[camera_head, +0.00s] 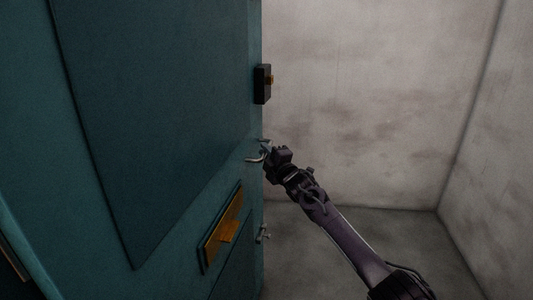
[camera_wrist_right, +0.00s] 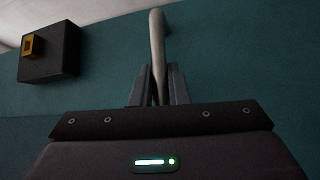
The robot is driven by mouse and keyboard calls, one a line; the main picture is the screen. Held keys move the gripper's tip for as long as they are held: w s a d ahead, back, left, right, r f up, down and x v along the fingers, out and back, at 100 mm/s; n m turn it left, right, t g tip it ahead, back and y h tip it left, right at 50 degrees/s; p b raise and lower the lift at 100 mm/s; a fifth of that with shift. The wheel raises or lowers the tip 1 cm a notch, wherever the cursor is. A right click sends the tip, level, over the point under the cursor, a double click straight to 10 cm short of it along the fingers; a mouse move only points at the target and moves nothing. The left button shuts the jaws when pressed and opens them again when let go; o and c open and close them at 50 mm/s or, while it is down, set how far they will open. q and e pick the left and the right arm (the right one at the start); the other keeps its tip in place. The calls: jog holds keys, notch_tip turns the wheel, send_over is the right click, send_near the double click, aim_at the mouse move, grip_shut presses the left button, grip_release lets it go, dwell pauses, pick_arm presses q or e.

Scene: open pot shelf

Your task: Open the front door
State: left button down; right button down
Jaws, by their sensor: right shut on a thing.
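The teal front door (camera_head: 150,130) fills the left of the head view and stands ajar, with its free edge toward the middle. Its metal lever handle (camera_head: 256,159) sits near that edge. My right gripper (camera_head: 268,152) is at the handle, its arm reaching up from the lower right. In the wrist view, my right gripper (camera_wrist_right: 158,90) is shut on the pale handle (camera_wrist_right: 157,42), which stands between the two fingers. The teal door surface (camera_wrist_right: 230,70) lies behind it. My left gripper shows in neither view.
A black lock box (camera_head: 262,84) with a brass knob is on the door edge above the handle, also in the wrist view (camera_wrist_right: 50,52). A brass mail slot (camera_head: 221,228) and a small metal fitting (camera_head: 263,235) are lower. Beyond are bare grey walls (camera_head: 370,90) and clear floor (camera_head: 350,230).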

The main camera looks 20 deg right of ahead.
jog(key=c, duration=1.4)
grip_release()
jog(key=shift+a+f, duration=0.15)
jog(key=shift+f, duration=0.1)
jog(key=shift+c, duration=0.2)
jog(key=shift+o, duration=0.2)
jog(key=shift+r, duration=0.1)
jog(key=shift+s, duration=0.1)
